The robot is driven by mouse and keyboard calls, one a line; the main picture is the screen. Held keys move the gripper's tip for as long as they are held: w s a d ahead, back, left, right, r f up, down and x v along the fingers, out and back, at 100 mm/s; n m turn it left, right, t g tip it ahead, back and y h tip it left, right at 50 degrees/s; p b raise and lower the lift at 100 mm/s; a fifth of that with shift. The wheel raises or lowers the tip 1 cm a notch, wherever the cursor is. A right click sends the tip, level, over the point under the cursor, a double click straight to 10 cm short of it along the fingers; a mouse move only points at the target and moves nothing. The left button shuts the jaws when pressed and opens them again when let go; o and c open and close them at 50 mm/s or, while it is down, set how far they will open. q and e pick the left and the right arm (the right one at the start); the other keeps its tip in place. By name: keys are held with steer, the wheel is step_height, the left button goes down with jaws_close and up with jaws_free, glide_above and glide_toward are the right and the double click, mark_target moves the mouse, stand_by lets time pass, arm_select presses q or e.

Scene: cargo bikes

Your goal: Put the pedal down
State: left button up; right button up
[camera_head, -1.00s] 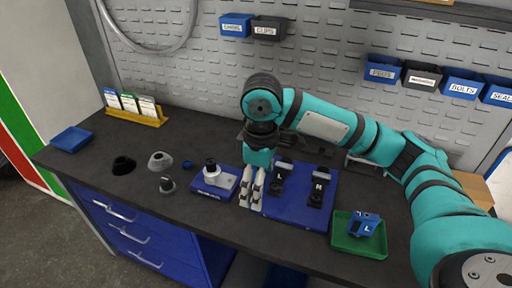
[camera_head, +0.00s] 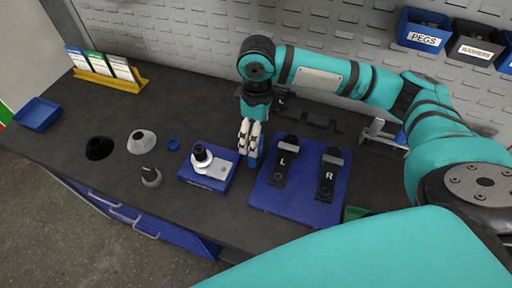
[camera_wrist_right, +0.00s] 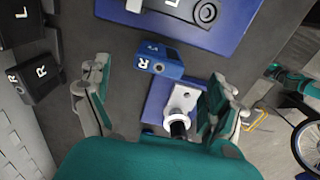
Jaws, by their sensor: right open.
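A blue pedal marked R (camera_wrist_right: 160,58) lies on the dark bench in the right wrist view, between the blue mat and a blue stand. In the head view a blue part of it (camera_head: 260,150) shows beside my right fingers. My right gripper (camera_head: 249,143) points down behind the stand; its fingers are spread wide and empty in the wrist view (camera_wrist_right: 155,92), with the pedal beyond the tips. The blue mat (camera_head: 265,200) holds a black crank marked L (camera_head: 284,165) and one marked R (camera_head: 328,175). My left gripper is out of view.
The blue stand (camera_head: 220,187) with a metal fitting is left of the mat. A black cone (camera_head: 99,148), a grey cone (camera_head: 141,141) and a blue ring (camera_head: 173,145) stand further left. A green tray (camera_head: 354,213) is mostly hidden by my arm.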

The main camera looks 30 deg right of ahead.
step_height(320, 180, down, 4)
steer(key=shift+w+f, duration=0.1)
steer(key=shift+w, duration=0.05)
steer(key=shift+f, duration=0.15)
steer(key=shift+f+p, duration=0.25)
steer(key=shift+p, duration=0.05)
steer(key=shift+f+p, duration=0.55)
steer(key=shift+f, duration=1.85)
steer(key=shift+a, duration=0.1)
steer(key=c, duration=1.4)
steer(key=shift+r, duration=0.4)
steer(key=shift+c, duration=0.5)
step_height(320, 180, up, 9)
steer(key=shift+r+b, duration=0.2)
steer(key=shift+b, duration=0.45)
steer(key=shift+c, duration=0.2)
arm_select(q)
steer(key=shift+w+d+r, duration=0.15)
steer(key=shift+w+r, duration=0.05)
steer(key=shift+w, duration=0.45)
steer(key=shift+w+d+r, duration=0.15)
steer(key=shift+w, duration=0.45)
arm_select(e)
steer(key=s+a+r+m, duration=0.2)
steer(key=s+r+m, duration=0.2)
steer(key=s+m, duration=0.3)
steer(key=shift+s+a+m, duration=0.35)
steer(key=shift+s+m, duration=0.05)
steer(key=shift+m, duration=0.3)
